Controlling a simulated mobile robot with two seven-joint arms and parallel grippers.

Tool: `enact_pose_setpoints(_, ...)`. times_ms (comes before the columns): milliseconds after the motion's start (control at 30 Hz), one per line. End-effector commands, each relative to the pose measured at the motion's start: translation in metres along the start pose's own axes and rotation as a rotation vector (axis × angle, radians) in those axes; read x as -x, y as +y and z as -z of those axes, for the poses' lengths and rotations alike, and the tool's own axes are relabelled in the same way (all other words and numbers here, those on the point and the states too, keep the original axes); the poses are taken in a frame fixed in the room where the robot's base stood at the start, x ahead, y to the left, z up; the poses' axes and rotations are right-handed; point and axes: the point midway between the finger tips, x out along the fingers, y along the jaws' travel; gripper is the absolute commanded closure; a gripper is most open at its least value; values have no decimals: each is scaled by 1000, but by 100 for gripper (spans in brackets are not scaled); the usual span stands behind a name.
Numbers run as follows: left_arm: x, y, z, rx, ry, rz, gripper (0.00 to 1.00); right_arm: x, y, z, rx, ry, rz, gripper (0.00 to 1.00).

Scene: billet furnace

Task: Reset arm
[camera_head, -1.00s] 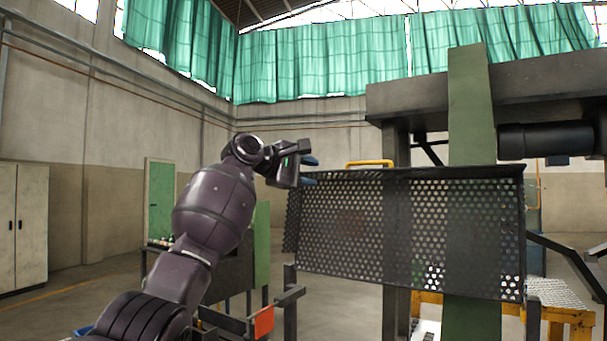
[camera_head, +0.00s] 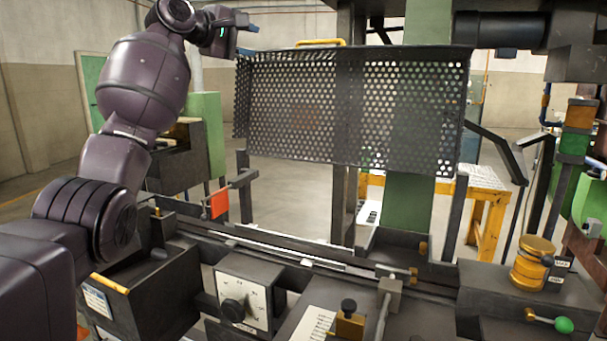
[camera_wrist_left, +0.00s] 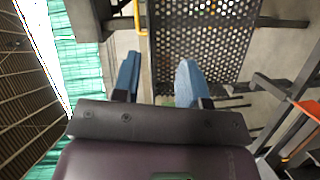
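My left arm comes in from the left in the head view and is raised. Its gripper (camera_head: 250,28) is at the upper left corner of a black perforated guard panel (camera_head: 300,100), and from here I cannot tell the gap to it. In the left wrist view the two blue fingers (camera_wrist_left: 160,68) are spread apart with nothing between them. The perforated panel and its yellow handle (camera_wrist_left: 141,18) show beyond them. My right arm and gripper are not in view.
Below lies the machine bed with a dial box (camera_head: 243,300), a brass knob (camera_head: 348,322) and an orange flag plate (camera_head: 219,203). A yellow stand (camera_head: 487,205) is behind. A brass cylinder (camera_head: 533,262) and a green-knobbed lever (camera_head: 563,325) are at right.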

Motion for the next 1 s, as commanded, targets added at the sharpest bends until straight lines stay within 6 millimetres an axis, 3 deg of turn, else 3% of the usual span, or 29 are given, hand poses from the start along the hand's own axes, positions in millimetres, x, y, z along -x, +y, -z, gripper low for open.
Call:
enact_pose_setpoints(267,20,52,0,-450,217,-133,61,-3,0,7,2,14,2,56)
enact_pose_setpoints(433,22,40,-1,-698,351,-150,61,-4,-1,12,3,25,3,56)
enact_pose_setpoints(667,20,-18,0,-947,484,-107,61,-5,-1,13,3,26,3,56)
enact_pose_setpoints(767,18,-58,0,-1049,531,-70,61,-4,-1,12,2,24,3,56)
enact_pose_setpoints(1000,24,-170,-12,-1264,605,44,61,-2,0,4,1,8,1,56)
